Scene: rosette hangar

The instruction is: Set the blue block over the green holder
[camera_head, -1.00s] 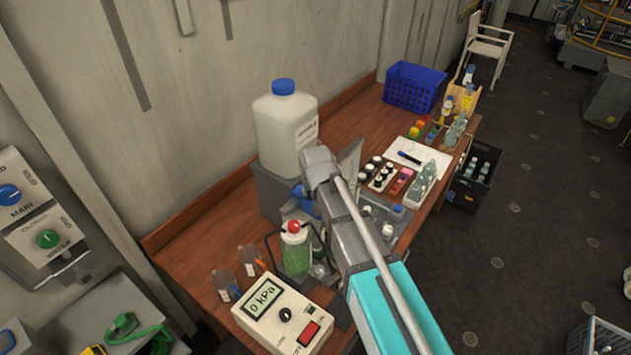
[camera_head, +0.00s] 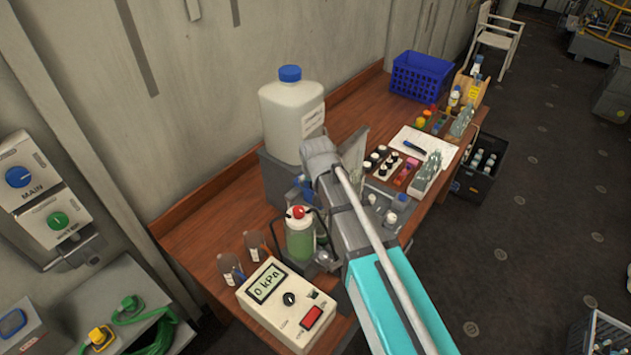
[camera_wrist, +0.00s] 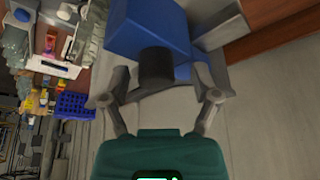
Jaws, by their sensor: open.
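A large blue box-shaped thing (camera_wrist: 146,24) fills the top middle of the wrist view, with a dark cylinder (camera_wrist: 157,67) below it. It is probably the blue block. My gripper (camera_wrist: 157,84) is open, its two grey fingers apart on either side of the cylinder; I cannot tell whether they touch it. In the head view my arm hides the gripper, and only a small blue patch (camera_head: 307,189) shows beside the arm's end. I cannot pick out the green holder for certain; a bottle with green contents and a red top (camera_head: 300,240) stands left of my arm.
A white jug (camera_head: 290,115) with a blue cap stands on a grey stand behind my arm. A blue basket (camera_head: 420,76) and several vials crowd the far end.

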